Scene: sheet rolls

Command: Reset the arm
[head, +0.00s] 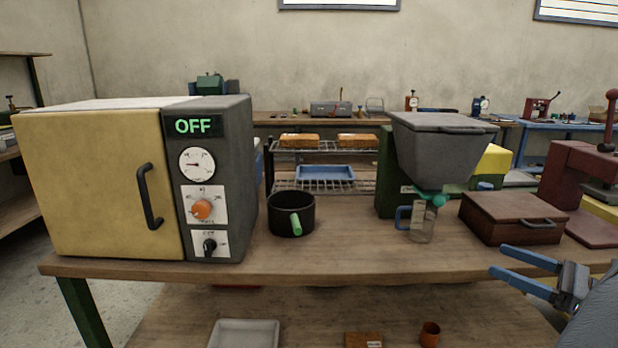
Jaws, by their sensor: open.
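My gripper (526,273) is at the lower right of the head view, in front of the workbench's front edge. Its two blue fingers are spread apart and point left. Nothing is between them. The grey wrist and part of my arm show at the right edge. The fingers are apart from the brown box (511,217) with a handle, which sits behind them on the bench.
On the workbench (345,262) stand a yellow-door oven (100,185) reading OFF, a black pot (291,214) with green handle, a grey hopper (440,150) above a clear jug (422,223), and a dark red press (580,190). A lower shelf holds a white tray (244,334).

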